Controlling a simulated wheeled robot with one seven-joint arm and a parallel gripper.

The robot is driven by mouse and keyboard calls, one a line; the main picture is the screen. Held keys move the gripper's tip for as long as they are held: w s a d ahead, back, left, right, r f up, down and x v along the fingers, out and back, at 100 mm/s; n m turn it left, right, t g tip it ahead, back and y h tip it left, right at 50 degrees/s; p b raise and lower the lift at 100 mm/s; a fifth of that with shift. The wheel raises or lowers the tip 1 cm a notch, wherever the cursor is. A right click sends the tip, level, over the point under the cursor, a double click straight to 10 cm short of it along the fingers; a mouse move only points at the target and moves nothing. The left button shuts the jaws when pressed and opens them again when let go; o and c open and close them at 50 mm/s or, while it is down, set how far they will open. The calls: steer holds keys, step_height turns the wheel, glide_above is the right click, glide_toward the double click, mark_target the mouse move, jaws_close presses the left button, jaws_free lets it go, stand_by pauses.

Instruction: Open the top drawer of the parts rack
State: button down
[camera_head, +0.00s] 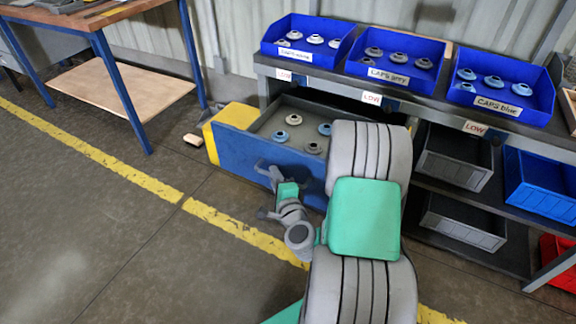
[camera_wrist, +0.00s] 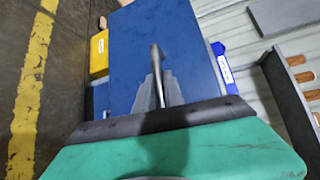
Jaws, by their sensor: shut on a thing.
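The top drawer (camera_head: 240,150) of the parts rack (camera_head: 335,82) stands pulled out, its blue front facing me. Its grey inside shows several grey and blue caps. My arm hides its right part. My gripper (camera_head: 268,190) is at the drawer front, shut on the handle. In the wrist view the blue drawer front (camera_wrist: 185,40) fills the middle, with the metal handle (camera_wrist: 157,75) at my gripper's jaws.
Blue bins of caps (camera_head: 306,40) stand on the rack top. Grey bins (camera_head: 455,158) and a blue bin (camera_head: 545,185) sit on the right shelves. A yellow object (camera_head: 232,116) is beside the drawer. A workbench (camera_head: 90,25) stands at the left; the floor between is mostly clear.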

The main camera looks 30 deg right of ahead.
steer(key=shift+s+a, duration=0.6)
steer(key=shift+a, duration=0.35)
steer(key=shift+s+a, duration=0.55)
steer(key=shift+a, duration=0.35)
steer(key=c, duration=1.5)
jaws_free()
steer(key=shift+o, duration=0.2)
